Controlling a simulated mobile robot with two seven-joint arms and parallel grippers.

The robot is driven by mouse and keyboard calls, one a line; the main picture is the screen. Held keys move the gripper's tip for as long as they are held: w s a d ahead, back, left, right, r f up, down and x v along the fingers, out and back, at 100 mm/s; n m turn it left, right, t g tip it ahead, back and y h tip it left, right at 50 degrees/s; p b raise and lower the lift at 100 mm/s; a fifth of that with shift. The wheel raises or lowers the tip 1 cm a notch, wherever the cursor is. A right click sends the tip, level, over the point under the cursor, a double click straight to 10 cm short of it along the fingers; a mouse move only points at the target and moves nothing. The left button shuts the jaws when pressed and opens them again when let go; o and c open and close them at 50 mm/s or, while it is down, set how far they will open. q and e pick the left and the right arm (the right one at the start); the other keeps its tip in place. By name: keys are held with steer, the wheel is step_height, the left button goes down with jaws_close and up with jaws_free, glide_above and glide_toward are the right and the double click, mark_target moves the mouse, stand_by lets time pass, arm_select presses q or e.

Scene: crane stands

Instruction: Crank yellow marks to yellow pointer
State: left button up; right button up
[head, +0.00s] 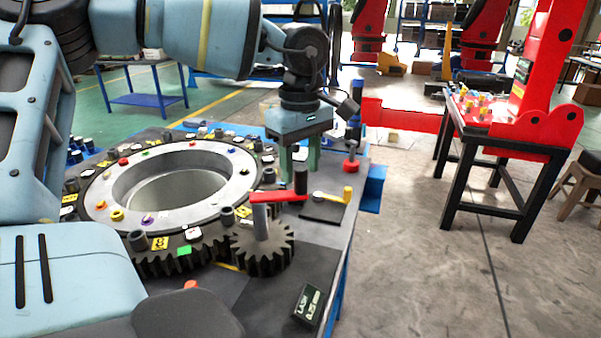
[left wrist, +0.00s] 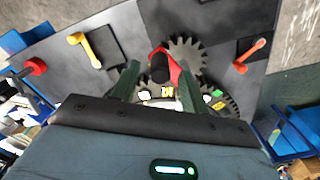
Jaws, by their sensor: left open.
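A red crank (head: 280,197) with an upright black handle (head: 301,181) sits on the shaft of a small dark gear (head: 263,255). This gear stands at the rim of a big toothed ring (head: 205,255). Yellow marks, such as a yellow tag (head: 160,243), lie on the ring. My left gripper (head: 300,170) is open, pointing down above the crank handle. In the left wrist view the black handle (left wrist: 160,67) shows between the two green fingers, not gripped. I cannot tell which part is the yellow pointer. My right gripper is not in view.
A yellow lever (head: 334,196) on a dark plate and a red knob (head: 351,164) stand right of the crank. A small display (head: 308,306) sits at the front edge. A red machine (head: 540,90) and black table (head: 500,150) stand across open floor.

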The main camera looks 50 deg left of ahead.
arm_select(q)
steer(key=shift+f, duration=1.25)
jaws_close()
